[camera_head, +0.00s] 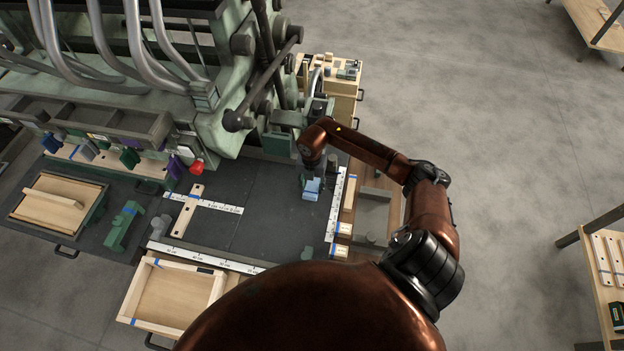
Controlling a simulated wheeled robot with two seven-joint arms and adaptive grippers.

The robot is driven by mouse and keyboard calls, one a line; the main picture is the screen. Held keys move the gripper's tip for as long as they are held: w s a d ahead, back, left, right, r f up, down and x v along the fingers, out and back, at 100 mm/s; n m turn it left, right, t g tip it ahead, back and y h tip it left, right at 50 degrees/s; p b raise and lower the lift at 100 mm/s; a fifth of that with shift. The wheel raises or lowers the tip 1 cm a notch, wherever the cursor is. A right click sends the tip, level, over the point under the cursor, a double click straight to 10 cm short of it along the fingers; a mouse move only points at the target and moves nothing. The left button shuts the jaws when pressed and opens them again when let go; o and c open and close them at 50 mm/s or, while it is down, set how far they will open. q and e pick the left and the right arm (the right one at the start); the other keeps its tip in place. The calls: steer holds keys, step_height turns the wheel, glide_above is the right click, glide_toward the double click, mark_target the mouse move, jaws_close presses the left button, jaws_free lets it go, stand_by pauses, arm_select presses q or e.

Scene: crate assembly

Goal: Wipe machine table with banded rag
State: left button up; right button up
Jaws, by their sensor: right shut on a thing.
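The machine table (270,226) is a dark grey surface in front of the green machine. My right gripper (311,180) points down over the right part of this table, close to its right-hand ruler. It is shut on a small light-blue cloth, the rag (312,190), at or just above the surface; I cannot tell if it touches. No band on the rag can be made out at this size. My left gripper is not in view.
A wooden strip (187,211) and a white ruler (205,203) lie on the table's left part. Rulers edge its front (205,257) and right (335,204). A green block (123,226) and a wooden-topped tray (57,200) stand left. An open wooden crate (172,293) sits in front.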

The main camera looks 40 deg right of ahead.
steer(key=shift+s+a, duration=0.35)
steer(key=shift+a, duration=0.35)
steer(key=shift+s+a+r+p, duration=0.2)
steer(key=shift+p, duration=0.3)
steer(key=shift+r+p, duration=0.3)
steer(key=shift+r, duration=0.9)
step_height(320, 180, up, 3)
steer(key=p, duration=0.2)
steer(key=shift+d+p, duration=0.1)
steer(key=shift+p, duration=0.25)
steer(key=shift+r+p, duration=0.75)
steer(key=shift+r, duration=0.4)
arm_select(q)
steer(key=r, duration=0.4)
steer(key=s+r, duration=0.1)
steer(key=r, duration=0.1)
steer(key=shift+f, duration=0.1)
